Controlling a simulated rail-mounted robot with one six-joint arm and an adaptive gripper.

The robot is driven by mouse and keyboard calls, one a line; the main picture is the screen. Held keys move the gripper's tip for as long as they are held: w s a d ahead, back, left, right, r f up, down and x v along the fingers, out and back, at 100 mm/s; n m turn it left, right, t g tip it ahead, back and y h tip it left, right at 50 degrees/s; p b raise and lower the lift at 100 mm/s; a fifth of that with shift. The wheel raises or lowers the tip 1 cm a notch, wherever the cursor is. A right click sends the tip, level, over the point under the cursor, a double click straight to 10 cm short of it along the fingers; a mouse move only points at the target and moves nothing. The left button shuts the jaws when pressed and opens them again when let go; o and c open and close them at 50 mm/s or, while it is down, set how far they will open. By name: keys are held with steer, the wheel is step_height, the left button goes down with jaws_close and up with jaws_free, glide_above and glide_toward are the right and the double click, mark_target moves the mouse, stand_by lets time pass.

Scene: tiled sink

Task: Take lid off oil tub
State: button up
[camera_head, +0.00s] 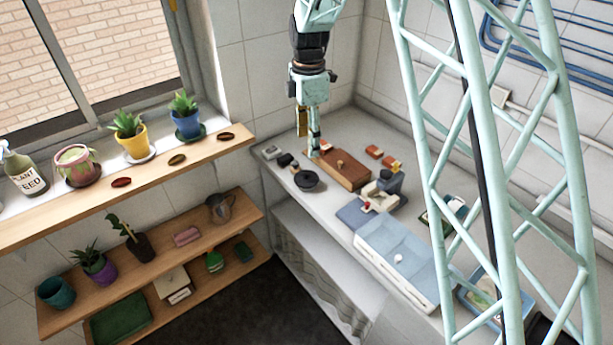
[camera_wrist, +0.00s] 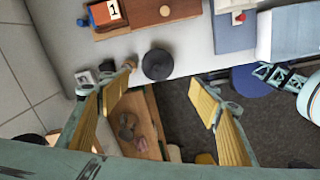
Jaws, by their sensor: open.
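A dark round tub with a lid (camera_wrist: 157,64), which I take to be the oil tub, sits near the counter's front edge. A small raised centre shows on its top. In the head view the dark round piece (camera_head: 306,181) stands left of a brown wooden block. My gripper (camera_wrist: 160,82) is open and empty, its yellow-padded fingers spread to either side just below the tub in the wrist view. In the head view my gripper (camera_head: 308,142) hangs pointing down above the back of the counter. Its height over the tub is hard to judge.
The brown wooden block (camera_head: 346,172) with a knob lies close to the tub. Small dark pieces (camera_head: 286,160) stand behind it. The plant shelf (camera_head: 120,195) is on the left.

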steer(key=shift+w+a+f, duration=0.25)
steer(key=shift+a+f, duration=0.05)
steer(key=shift+f, duration=0.2)
steer(key=shift+f, duration=0.1)
glide_above(307, 173)
steer(key=shift+a+f, duration=0.15)
steer(key=shift+f, duration=4.05)
steer(key=shift+f, duration=0.1)
steer(key=shift+f+p, duration=0.45)
steer(key=shift+f, duration=2.05)
steer(key=c, duration=1.9)
